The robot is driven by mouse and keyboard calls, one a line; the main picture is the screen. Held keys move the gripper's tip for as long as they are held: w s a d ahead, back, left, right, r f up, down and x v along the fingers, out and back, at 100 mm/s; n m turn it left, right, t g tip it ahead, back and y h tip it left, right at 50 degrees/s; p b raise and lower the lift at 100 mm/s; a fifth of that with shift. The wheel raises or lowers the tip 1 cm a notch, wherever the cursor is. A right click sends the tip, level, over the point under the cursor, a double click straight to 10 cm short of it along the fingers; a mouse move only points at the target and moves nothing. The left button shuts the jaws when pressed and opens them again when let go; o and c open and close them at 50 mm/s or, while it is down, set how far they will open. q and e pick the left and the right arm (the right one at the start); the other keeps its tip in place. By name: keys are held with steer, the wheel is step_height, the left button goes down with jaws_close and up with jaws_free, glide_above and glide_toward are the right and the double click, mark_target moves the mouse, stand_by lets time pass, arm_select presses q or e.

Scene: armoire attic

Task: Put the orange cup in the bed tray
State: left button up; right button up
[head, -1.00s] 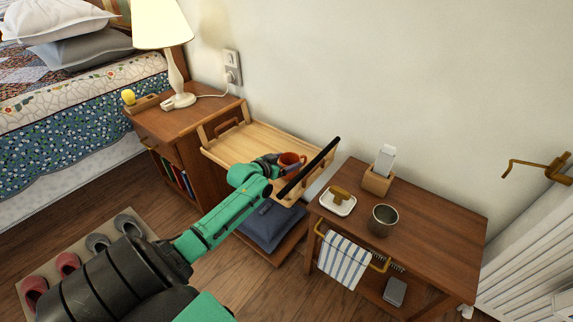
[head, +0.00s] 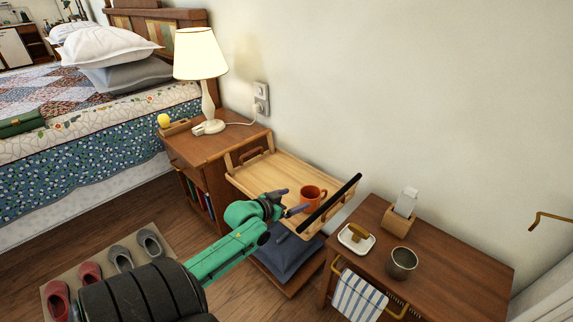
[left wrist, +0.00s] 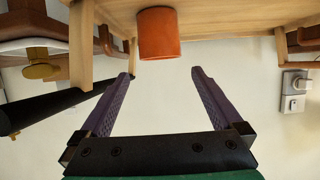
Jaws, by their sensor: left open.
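The orange cup (head: 313,197) stands upright in the wooden bed tray (head: 262,178), near its right end. In the left wrist view the orange cup (left wrist: 158,34) is at the top centre, beyond the fingertips, with the light wood of the tray (left wrist: 215,18) around it. My left gripper (head: 283,200) is at the tray's front side, just left of the cup. Its two fingers (left wrist: 160,78) are spread, with nothing between them, and the cup is apart from them. My right gripper is not in view.
A nightstand with a lamp (head: 201,55) stands left of the tray. A side table (head: 455,262) at the right holds a white dish (head: 345,241), a metal cup (head: 402,262) and a phone stand (head: 398,222). A dark bar (head: 328,207) crosses the tray's right end. A blue cushion (head: 290,258) lies below.

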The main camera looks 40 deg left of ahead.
arm_select(q)
steer(key=s+f+g, duration=0.1)
steer(key=s+f, duration=0.1)
steer(key=s+d+f+g, duration=0.1)
steer(key=s+f, duration=0.1)
steer(key=f, duration=0.1)
steer(key=s+d+f, duration=0.1)
steer(key=s+f, duration=0.2)
steer(key=shift+d+g, duration=0.1)
steer(key=shift+g, duration=0.3)
steer(key=s+d+f+m+g, duration=0.2)
steer(key=s+d+f+g, duration=0.7)
steer(key=s+d+f, duration=0.8)
step_height(320, 180, down, 4)
steer(key=shift+s+r, duration=0.1)
steer(key=shift+s, duration=0.5)
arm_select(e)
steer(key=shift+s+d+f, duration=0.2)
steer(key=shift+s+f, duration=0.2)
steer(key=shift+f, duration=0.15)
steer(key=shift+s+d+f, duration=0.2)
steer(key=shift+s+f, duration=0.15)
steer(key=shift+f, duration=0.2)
arm_select(q)
steer(key=shift+d+p, duration=0.1)
steer(key=shift+p, duration=0.2)
